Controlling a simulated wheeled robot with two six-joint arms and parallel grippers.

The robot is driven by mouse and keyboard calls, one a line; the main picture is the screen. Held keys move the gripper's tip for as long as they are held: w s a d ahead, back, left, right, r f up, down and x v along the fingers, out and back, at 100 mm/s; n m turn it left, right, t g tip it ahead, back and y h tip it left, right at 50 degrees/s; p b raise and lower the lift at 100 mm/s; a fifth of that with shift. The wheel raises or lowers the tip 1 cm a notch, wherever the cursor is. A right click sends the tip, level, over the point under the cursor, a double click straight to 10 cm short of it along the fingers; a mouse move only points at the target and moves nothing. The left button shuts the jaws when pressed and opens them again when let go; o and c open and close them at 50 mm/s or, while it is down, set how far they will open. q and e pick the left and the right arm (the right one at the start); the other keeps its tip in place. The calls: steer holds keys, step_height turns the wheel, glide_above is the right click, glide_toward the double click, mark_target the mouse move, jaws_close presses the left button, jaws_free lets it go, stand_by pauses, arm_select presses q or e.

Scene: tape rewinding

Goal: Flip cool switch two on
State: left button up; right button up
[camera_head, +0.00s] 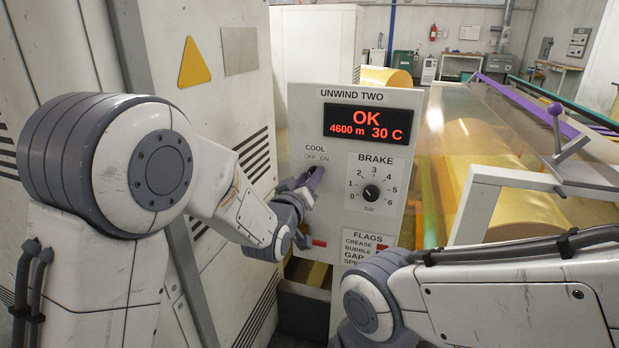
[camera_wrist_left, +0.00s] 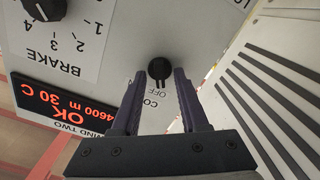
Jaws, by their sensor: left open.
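The UNWIND TWO panel (camera_head: 335,160) stands upright in the middle of the head view. Its COOL label with OFF and ON is at its left side. In the left wrist view, upside down, the black cool switch (camera_wrist_left: 159,69) sits on the panel, with OFF printed close to it. My left gripper (camera_head: 312,184) is at the panel just below the COOL label. In the left wrist view its two fingers (camera_wrist_left: 158,76) are open on either side of the switch, with gaps visible. The switch is hidden by my gripper in the head view. My right gripper is out of view; only its arm shows.
The display (camera_head: 367,124) reads OK, 4600 m, 30 C. A red handle (camera_head: 319,243) sits below my left gripper. A white cabinet (camera_head: 215,110) stands close on the left. A yellow roll machine is at right.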

arm_select(q)
jaws_close()
steer(key=shift+s+d+f+m+b, duration=0.15)
steer(key=shift+m+b, duration=1.25)
steer(key=shift+m, duration=1.55)
steer(key=shift+w+d+r+m+b, duration=0.1)
steer(key=shift+m+b, duration=1.3)
steer(key=shift+m, duration=1.55)
